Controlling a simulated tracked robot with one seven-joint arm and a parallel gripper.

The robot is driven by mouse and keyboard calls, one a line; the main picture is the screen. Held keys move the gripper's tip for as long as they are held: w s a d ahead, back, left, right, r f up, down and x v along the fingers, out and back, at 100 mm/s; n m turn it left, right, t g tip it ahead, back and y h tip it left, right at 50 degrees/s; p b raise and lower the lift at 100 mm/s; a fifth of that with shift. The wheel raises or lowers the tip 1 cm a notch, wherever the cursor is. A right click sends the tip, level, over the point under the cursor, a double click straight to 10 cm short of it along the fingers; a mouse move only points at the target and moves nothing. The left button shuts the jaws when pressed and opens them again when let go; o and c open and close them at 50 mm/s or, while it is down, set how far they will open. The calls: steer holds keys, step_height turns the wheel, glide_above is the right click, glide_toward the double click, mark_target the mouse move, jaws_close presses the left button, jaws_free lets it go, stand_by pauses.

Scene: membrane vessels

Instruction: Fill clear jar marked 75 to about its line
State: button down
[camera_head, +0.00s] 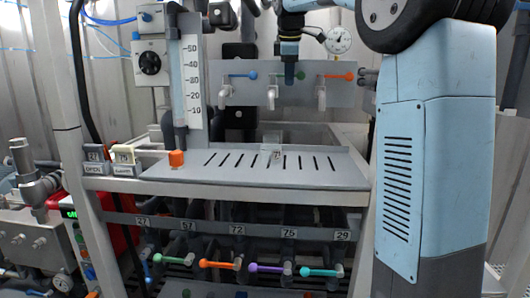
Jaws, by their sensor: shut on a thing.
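A small clear jar (272,147) stands on the slotted drip tray (225,172), below the middle spout. Its label begins with 7, but the second digit is too small to read. Its line and any liquid in it cannot be made out. My gripper (289,78) points down at the middle tap on the grey panel. It is shut on that tap's green handle (300,75), which mostly hides behind the fingers. The tap with a blue handle (240,75) is to the left, and the tap with an orange handle (337,76) is to the right.
A gauge tube (193,80) marked 10 to 50 stands left of the panel. Two label cards (108,154) sit at the tray's left, near an orange knob (176,158). Below, several valves with coloured handles (220,264) hang under numbered tags, one reading 75 (289,233). A dial (338,40) is above.

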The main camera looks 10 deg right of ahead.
steer(key=shift+d, duration=0.1)
steer(key=m, duration=0.2)
steer(key=s+a+m+g+h, duration=0.1)
steer(key=m, duration=0.1)
steer(key=s+m+h, duration=0.1)
steer(key=m, duration=0.1)
steer(key=shift+a+f, duration=0.25)
steer(key=shift+a, duration=0.05)
stand_by(0.3)
steer(key=shift+f+g, duration=0.15)
steer(key=shift+g, duration=0.15)
stand_by(6.4)
